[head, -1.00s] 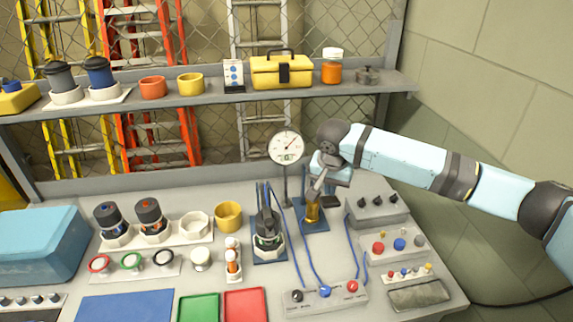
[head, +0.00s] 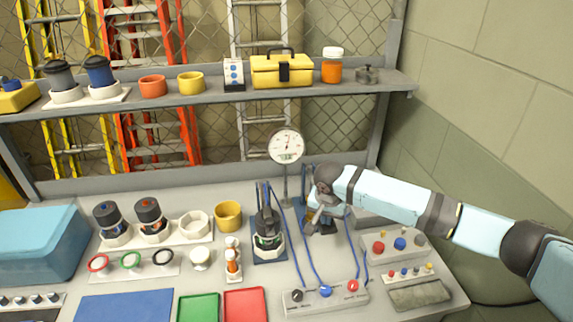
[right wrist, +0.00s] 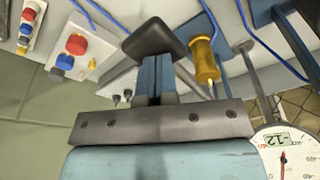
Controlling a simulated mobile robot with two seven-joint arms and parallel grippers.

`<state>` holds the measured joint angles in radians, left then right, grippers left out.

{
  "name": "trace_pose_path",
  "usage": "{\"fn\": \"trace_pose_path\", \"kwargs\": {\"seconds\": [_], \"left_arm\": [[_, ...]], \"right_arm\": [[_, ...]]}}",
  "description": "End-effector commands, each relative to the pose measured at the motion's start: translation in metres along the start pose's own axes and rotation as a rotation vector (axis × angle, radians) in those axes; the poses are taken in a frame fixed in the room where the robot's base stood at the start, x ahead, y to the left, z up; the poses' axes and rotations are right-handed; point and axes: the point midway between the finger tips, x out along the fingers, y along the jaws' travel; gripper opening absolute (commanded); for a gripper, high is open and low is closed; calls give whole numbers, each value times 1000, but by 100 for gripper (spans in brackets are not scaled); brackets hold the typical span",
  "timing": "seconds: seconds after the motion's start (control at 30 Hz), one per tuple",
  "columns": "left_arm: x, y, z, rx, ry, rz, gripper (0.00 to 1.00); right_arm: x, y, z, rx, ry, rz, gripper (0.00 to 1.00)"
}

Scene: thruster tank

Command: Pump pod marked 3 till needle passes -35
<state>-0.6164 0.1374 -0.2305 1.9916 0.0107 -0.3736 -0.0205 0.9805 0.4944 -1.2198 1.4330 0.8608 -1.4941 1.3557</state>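The round gauge (head: 286,146) stands on a post behind the bench. In the right wrist view the gauge (right wrist: 285,150) reads -12 on its display. A dark pod (head: 268,228) stands in a blue base, with blue tubes beside it; I cannot read a number on it. The brass cylinder (right wrist: 205,60) stands on another blue base; in the head view my right gripper mostly hides it. My right gripper (right wrist: 153,45) looks shut, its dark tip low beside the cylinder. I cannot tell whether it touches the pump's lever. My left gripper is not in view.
Two more dark pods (head: 150,214) stand at the left. A box with coloured knobs (head: 326,292) is in front, and button boxes (head: 399,244) stand at the right. Blue tubes cross the bench near my right gripper. A loaded shelf (head: 215,91) runs behind.

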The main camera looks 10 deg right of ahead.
Motion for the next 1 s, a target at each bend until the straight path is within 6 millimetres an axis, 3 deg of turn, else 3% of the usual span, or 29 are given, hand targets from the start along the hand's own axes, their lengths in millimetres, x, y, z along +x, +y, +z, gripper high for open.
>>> {"fn": "trace_pose_path", "kwargs": {"seconds": [0.13, 0.23, 0.6, 0.77, 1.0], "left_arm": [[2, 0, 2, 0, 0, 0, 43], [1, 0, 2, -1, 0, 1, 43], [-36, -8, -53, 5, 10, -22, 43], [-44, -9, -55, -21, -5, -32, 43], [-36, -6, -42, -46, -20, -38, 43]], "right_arm": [[21, 1, 7, -3, -7, 6, 0], [19, 1, 6, -3, -5, 5, 0], [-42, 1, -7, -1, -4, 3, 0], [-63, 0, -12, -2, -3, 3, 0], [-94, 0, -18, -2, -2, 0, 0]]}}
